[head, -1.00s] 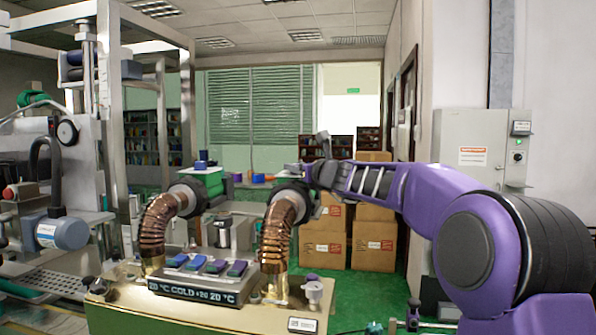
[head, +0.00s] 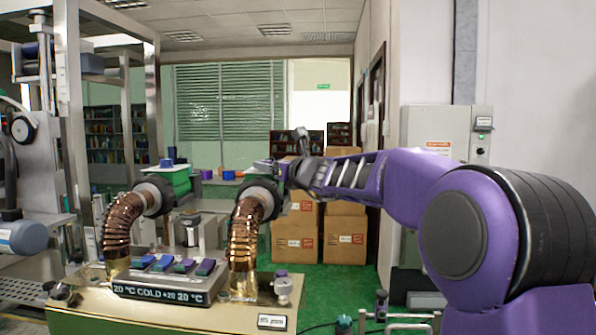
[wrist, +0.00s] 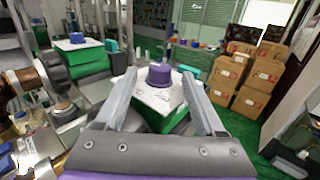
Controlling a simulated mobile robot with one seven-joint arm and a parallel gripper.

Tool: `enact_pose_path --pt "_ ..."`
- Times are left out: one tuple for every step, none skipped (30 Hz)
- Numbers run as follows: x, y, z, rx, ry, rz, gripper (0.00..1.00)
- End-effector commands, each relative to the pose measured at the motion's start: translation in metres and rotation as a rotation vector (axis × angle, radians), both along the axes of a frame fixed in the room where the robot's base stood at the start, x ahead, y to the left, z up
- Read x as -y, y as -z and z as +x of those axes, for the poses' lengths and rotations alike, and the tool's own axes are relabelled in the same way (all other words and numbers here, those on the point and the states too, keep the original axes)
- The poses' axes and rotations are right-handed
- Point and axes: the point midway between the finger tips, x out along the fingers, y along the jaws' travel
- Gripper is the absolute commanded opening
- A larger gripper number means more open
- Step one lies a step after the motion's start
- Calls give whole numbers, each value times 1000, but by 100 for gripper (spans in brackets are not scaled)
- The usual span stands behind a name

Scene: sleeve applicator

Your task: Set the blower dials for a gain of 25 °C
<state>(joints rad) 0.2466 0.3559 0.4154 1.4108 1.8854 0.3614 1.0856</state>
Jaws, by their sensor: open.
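Two blowers are green boxes with copper hoses. The left blower (head: 176,182) has a blue-purple dial (head: 166,163) on top; this dial also shows at the upper left of the wrist view (wrist: 77,38). In the wrist view the right blower (wrist: 168,122) has a white top with a purple round dial (wrist: 160,76). My gripper (wrist: 158,78) is open, its two fingers spread either side of this dial in the picture; contact cannot be told. In the head view my gripper (head: 298,160) is partly hidden. The display (head: 160,295) reads 20 °C, COLD +20, 20 °C.
The copper hoses (head: 243,235) rise from a beige bench (head: 110,318) in front of the blowers. Several coloured keys (head: 183,266) sit above the display. Stacked cardboard boxes (head: 309,237) stand behind to the right. Green floor is open beside them.

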Motion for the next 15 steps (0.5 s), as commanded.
enact_pose_path --pt "7 -1 -11 1 4 -2 72" --pt "9 -1 -16 2 3 -1 72" --pt "13 -1 -24 2 4 -2 72" --pt "16 -1 -29 2 4 -1 72" --pt "20 -1 -35 2 4 -2 72" --pt "23 -1 -42 1 4 -3 72" --pt "27 -1 -48 2 4 -2 72" --pt "30 -1 -54 3 5 -3 72" --pt "34 -1 -62 2 4 -2 72" --pt "36 -1 -67 2 4 -1 72" --pt "39 -1 -73 2 4 -1 72" --pt "44 -1 -80 2 5 -1 72" --pt "46 -1 -85 2 4 -2 72" --pt "49 -1 -90 2 4 -1 72" --pt "51 0 -96 2 4 -1 72"
